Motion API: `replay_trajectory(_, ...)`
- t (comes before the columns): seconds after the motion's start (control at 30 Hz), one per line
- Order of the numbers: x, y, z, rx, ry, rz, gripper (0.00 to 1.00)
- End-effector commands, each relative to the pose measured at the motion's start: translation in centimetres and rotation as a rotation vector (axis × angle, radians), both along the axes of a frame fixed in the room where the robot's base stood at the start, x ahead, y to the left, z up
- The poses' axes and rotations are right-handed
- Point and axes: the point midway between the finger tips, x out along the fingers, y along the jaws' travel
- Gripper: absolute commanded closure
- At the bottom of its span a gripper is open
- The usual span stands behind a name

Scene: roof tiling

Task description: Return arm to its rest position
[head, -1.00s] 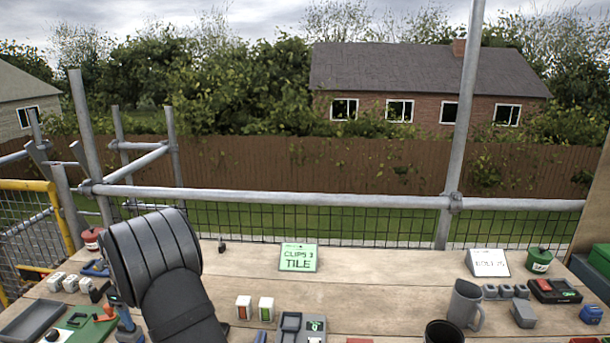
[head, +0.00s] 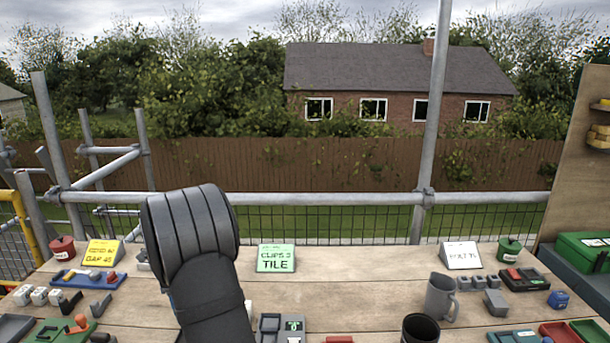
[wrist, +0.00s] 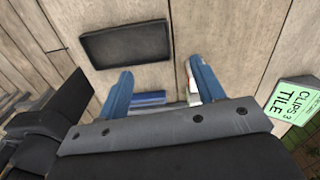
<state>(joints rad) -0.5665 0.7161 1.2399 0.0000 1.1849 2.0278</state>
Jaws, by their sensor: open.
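My gripper (wrist: 159,90) shows in the wrist view with its two blue fingers spread apart. Nothing is held between them. It hangs above the wooden bench, with a dark rectangular tray (wrist: 126,45) lying beyond the fingertips. A blue item and a pale item show partly behind the gripper body, too hidden to name. In the head view my dark arm rises at the centre left and hides the gripper and part of the bench (head: 370,290).
A green "CLIPS 3 TILE" card (head: 276,258) stands mid-bench; it also shows in the wrist view (wrist: 290,102). A yellow card (head: 102,253) stands left. A grey mug (head: 440,298) and black cup (head: 420,328) stand right. Bare wood lies between the green card and mug.

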Motion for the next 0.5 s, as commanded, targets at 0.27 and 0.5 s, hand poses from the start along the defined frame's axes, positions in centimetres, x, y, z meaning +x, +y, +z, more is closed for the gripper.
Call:
replay_trajectory(0.27, 0.5, 0.8, -2.5, -0.001, 0.002, 0.031, 0.38)
replay_trajectory(0.5, 0.0, 4.9, -5.0, -0.001, 0.002, 0.029, 0.38)
